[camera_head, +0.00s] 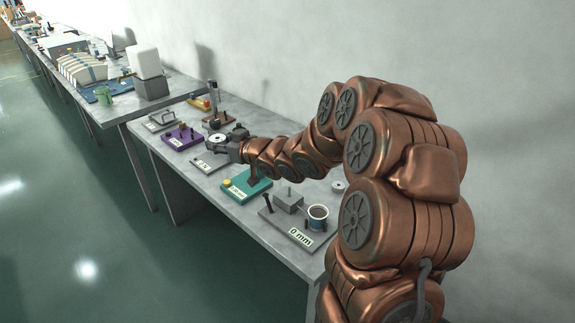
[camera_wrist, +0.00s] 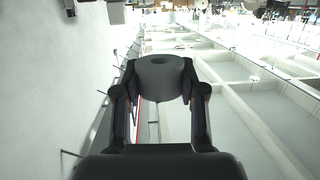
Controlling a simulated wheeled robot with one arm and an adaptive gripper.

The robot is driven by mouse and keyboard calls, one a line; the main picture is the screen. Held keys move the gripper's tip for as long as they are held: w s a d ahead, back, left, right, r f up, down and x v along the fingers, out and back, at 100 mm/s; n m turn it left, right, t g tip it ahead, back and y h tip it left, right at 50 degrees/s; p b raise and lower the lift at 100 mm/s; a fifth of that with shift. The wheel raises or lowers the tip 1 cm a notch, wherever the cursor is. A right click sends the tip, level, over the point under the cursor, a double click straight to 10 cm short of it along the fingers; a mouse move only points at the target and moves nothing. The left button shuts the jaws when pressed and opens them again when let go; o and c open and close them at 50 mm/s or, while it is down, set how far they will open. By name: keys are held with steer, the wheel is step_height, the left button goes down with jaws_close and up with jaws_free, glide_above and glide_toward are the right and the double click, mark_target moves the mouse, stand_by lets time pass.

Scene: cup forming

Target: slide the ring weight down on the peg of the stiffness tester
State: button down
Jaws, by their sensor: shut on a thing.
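My gripper (camera_head: 228,145) is at the far end of my outstretched arm, above the grey plate in the middle of the bench. It is shut on the ring weight (camera_head: 217,138), a round disc with a central hole. In the wrist view, the weight (camera_wrist: 158,78) sits between both fingers of my gripper (camera_wrist: 160,92). The grey device with the "0 mm" label (camera_head: 301,237), which looks like the stiffness tester, stands at the near end. It carries a grey block with a thin upright peg and a blue-rimmed cup (camera_head: 318,213). The weight is well apart from it.
A green plate (camera_head: 236,193) lies between the grey plate (camera_head: 207,164) and the labelled device. A purple plate (camera_head: 175,142) and a dark upright stand (camera_head: 213,104) are farther along. A small pale disc (camera_head: 338,186) lies near my arm. The wall runs behind the bench.

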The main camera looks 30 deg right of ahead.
steer(key=s+d+n+g+y, duration=0.1)
steer(key=d+n+y, duration=0.1)
steer(key=d, duration=0.8)
steer(key=s+d+f+n+g+y+b, duration=0.1)
steer(key=s+d+f+n+g+y, duration=0.1)
steer(key=s+d+f, duration=0.4)
step_height(320, 180, down, 2)
steer(key=s+n+y, duration=0.1)
steer(key=s+y, duration=0.1)
steer(key=shift+s+d+g, duration=0.3)
steer(key=shift+s+d, duration=0.05)
steer(key=shift+s+d, duration=0.1)
steer(key=shift+d, duration=0.05)
steer(key=b, duration=0.2)
glide_above(292, 196)
steer(key=shift+s+f, duration=0.1)
steer(key=shift+f, duration=2.8)
steer(key=shift+p, duration=0.8)
steer(key=shift+f+b, duration=0.6)
steer(key=shift+f, duration=1.2)
